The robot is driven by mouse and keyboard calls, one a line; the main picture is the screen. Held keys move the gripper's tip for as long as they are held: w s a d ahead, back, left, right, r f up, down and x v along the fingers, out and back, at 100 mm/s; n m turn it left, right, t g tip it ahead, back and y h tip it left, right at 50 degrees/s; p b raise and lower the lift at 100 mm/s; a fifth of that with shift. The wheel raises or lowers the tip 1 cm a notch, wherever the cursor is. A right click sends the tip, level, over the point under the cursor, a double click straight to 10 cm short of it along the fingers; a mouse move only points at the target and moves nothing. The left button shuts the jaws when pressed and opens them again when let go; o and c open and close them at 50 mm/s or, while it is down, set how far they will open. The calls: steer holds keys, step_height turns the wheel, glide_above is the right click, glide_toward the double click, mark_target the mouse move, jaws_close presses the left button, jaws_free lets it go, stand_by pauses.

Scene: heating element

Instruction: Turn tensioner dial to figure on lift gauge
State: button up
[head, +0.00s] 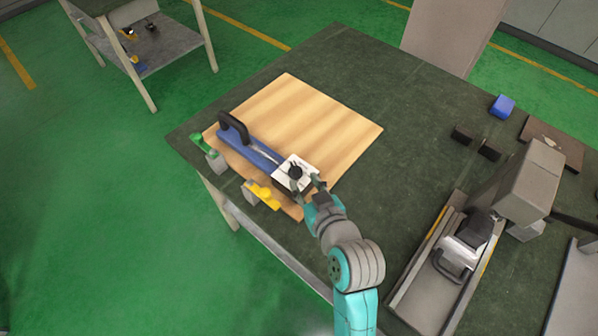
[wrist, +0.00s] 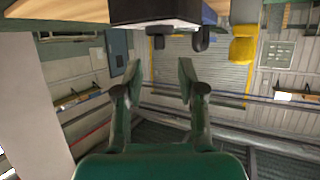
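A blue bar-shaped tool (head: 256,153) with a black loop handle (head: 232,126) lies on a wooden board. At its near end is a white plate (head: 284,182) with a round black dial (head: 295,171) on top. Any figures are too small to read, and I cannot pick out the lift gauge. My gripper (head: 306,184) is at the white plate's near right side, close to the dial; contact is unclear. In the wrist view my gripper (wrist: 157,72) has its fingers apart with nothing between them. A dark block (wrist: 155,14) lies beyond the fingertips.
The wooden board (head: 320,125) rests on a dark table (head: 375,75). A yellow clamp (head: 262,194) and a green clamp (head: 205,145) sit at its edge. A grey machine (head: 526,180), a metal tray (head: 425,300) and a blue block (head: 502,105) are at right. The board's far right part is clear.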

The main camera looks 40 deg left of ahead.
steer(key=shift+v, duration=2.05)
